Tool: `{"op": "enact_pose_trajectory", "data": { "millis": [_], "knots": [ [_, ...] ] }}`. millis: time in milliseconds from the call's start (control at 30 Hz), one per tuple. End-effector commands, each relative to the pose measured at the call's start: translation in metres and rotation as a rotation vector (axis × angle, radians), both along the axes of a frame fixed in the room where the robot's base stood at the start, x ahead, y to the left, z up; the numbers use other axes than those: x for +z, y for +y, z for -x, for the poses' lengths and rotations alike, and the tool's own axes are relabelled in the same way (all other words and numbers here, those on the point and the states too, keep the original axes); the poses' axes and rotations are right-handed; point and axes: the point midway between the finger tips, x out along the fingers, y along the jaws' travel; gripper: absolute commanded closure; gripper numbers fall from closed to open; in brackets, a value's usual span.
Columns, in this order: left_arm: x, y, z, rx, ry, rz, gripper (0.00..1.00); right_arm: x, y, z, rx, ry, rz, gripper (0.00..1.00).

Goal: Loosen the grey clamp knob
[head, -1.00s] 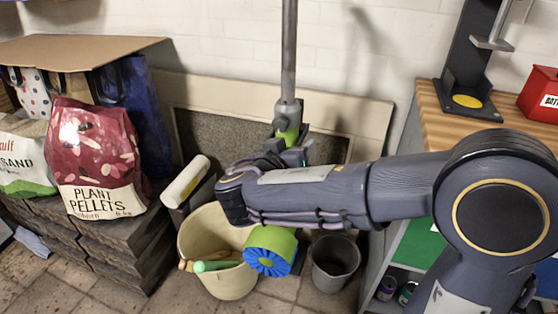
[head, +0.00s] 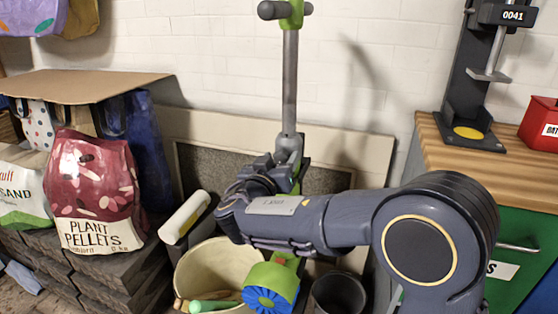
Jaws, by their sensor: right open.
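A green scooter with a grey steering tube (head: 289,85) stands upright against the back wall. A grey clamp collar (head: 289,146) sits at the foot of the tube. I cannot clearly make out the knob; my gripper and wrist cover part of this area. My right gripper (head: 264,170) is open, just left of and below the collar, in front of the green frame. Its fingertips are hard to see, and I cannot tell whether it touches the clamp. My left gripper is not in view.
A cream bucket (head: 222,262) with tools stands below my right arm, and a dark bucket (head: 338,296) is to its right. A plant pellets bag (head: 92,190) rests on stacked slabs at left. A wooden workbench (head: 455,150) with a red box (head: 540,124) is at right.

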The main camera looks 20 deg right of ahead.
Motion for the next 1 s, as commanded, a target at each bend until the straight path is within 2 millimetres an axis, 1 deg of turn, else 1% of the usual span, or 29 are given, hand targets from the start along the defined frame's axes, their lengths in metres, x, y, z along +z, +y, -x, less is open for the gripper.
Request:
{"op": "enact_pose_trajectory", "data": {
  "millis": [67,167,400,433,767,1000],
  "knots": [
    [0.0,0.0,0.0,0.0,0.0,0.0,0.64,0.0,0.0,0.0,0.0,0.0,0.0,0.45],
    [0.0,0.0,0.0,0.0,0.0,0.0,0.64,0.0,0.0,0.0,0.0,0.001,-0.001,0.56],
    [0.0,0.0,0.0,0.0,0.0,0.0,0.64,0.0,0.0,0.0,0.0,0.001,-0.001,0.88],
    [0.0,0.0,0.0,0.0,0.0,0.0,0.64,0.0,0.0,0.0,0.0,0.001,-0.001,0.89],
    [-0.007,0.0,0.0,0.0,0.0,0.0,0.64,-0.002,0.0,0.0,0.0,0.03,0.043,0.89],
    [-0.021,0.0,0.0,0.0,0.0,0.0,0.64,-0.003,0.0,0.001,0.001,0.116,0.169,0.89]
  ]
}}
